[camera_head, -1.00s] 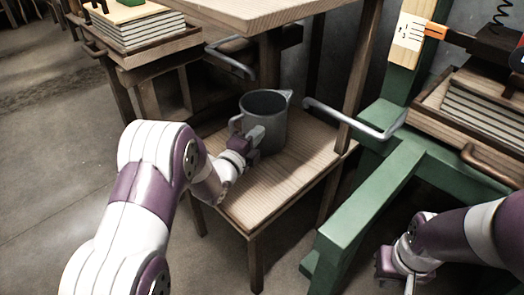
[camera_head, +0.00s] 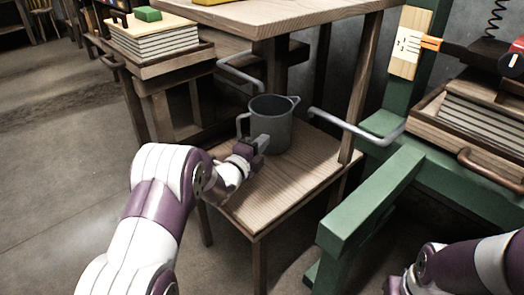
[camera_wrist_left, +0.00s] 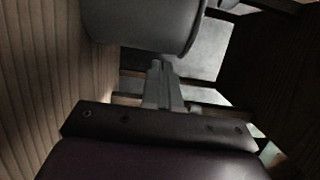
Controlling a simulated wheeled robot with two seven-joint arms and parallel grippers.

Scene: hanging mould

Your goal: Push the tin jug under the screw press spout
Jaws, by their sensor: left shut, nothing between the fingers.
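The grey tin jug (camera_head: 271,125) stands upright on a low wooden stool (camera_head: 300,185), handle to the left and lip to the right. My left gripper (camera_head: 262,143) is shut with nothing in it, low at the jug's near side. In the left wrist view its closed fingers (camera_wrist_left: 160,82) point at the lower side of the jug (camera_wrist_left: 145,22); I cannot tell whether they touch. My right gripper (camera_head: 394,287) barely shows at the bottom edge, its fingers cut off. I cannot make out the press spout.
A wooden table (camera_head: 290,14) overhangs behind the jug. Grey bar handles (camera_head: 355,127) reach close on both sides of it. A green frame (camera_head: 370,205) stands right of the stool. The stool top in front of the jug is clear.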

